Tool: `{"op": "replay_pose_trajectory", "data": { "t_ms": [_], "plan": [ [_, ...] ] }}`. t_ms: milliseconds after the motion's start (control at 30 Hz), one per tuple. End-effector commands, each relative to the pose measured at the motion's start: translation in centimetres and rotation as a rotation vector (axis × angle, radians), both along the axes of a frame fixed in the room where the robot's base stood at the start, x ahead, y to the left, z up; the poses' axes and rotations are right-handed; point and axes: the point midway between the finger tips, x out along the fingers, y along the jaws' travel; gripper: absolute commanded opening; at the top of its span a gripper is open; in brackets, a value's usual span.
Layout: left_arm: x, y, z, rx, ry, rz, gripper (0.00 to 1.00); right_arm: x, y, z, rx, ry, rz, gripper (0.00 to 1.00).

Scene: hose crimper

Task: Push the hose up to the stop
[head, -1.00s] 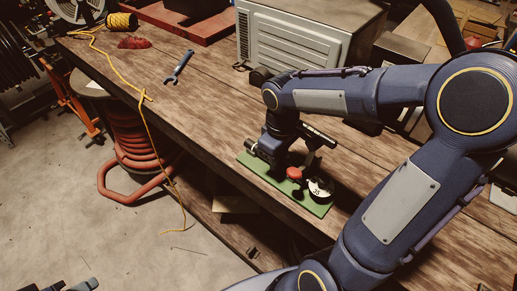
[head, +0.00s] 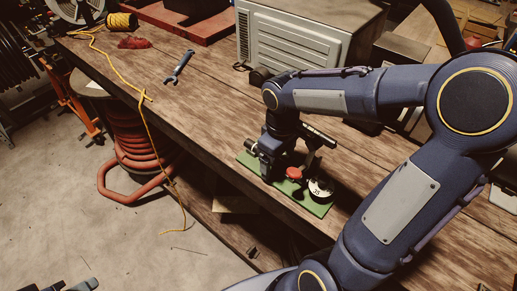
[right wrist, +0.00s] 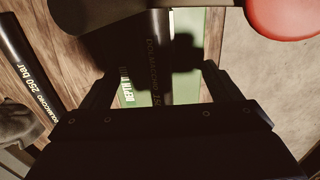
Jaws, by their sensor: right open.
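The hose crimper is a dark device on a green base plate (head: 318,209), with a red knob (head: 293,173) and a white dial (head: 320,189). My right gripper (right wrist: 158,72) is open over the plate's left part. In the right wrist view a black hose (right wrist: 157,88) with printed lettering lies between its spread fingers, over the green plate. In the head view my gripper covers most of that hose. Deep shadow hides the hose's far end and the stop. A small part of what looks like my left gripper (head: 72,287) shows at the bottom left; its fingers are unclear.
A second black hose (right wrist: 24,72), marked 250 bar, lies left in the right wrist view. A red rounded part (right wrist: 285,16) is at upper right there. A blue wrench (head: 178,66) and yellow cord (head: 119,63) lie on the bench. A grey metal box (head: 290,38) stands behind.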

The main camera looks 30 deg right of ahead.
Motion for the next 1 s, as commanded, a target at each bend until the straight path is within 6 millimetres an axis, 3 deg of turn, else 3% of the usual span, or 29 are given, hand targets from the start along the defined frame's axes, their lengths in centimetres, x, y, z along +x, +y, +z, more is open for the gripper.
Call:
{"op": "replay_pose_trajectory", "data": {
  "t_ms": [367, 1000],
  "plan": [
    [0.0, 0.0, 0.3, 0.0, 0.0, 0.0, 0.36, 0.0, 0.0, 0.3, 0.0, 0.0, 0.0, 0.84],
    [0.0, 0.0, 4.2, 0.0, 0.0, 0.0, 0.36, 0.0, 0.0, 4.8, 0.0, 0.0, 0.0, 0.84]
  ]
}}
